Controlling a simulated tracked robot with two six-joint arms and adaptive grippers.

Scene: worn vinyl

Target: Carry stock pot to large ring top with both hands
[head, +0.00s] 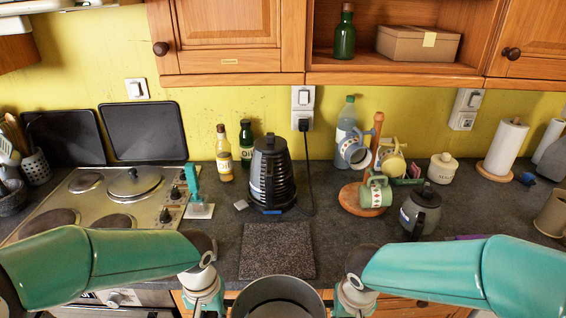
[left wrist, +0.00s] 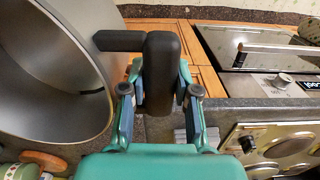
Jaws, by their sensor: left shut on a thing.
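The grey stock pot (head: 278,287) is at the bottom middle of the head view, its lower part cut off by the frame. In the left wrist view its open side (left wrist: 50,75) fills the left. My left gripper (left wrist: 161,90) is shut on its black side handle (left wrist: 118,41); this gripper also shows left of the pot in the head view (head: 207,300). My right gripper (head: 350,301) is at the pot's right side; its fingers are hidden. The hob (head: 75,205) at left has several rings; a front ring (head: 115,221) is bare and partly behind my left arm.
A lid (head: 134,184) lies on a back ring. A teal-handled tool (head: 194,190) stands beside the hob. A dark textured board (head: 277,250) lies before the kettle (head: 270,172). Mugs (head: 375,192) on a stand and a grey teapot (head: 420,212) are at right.

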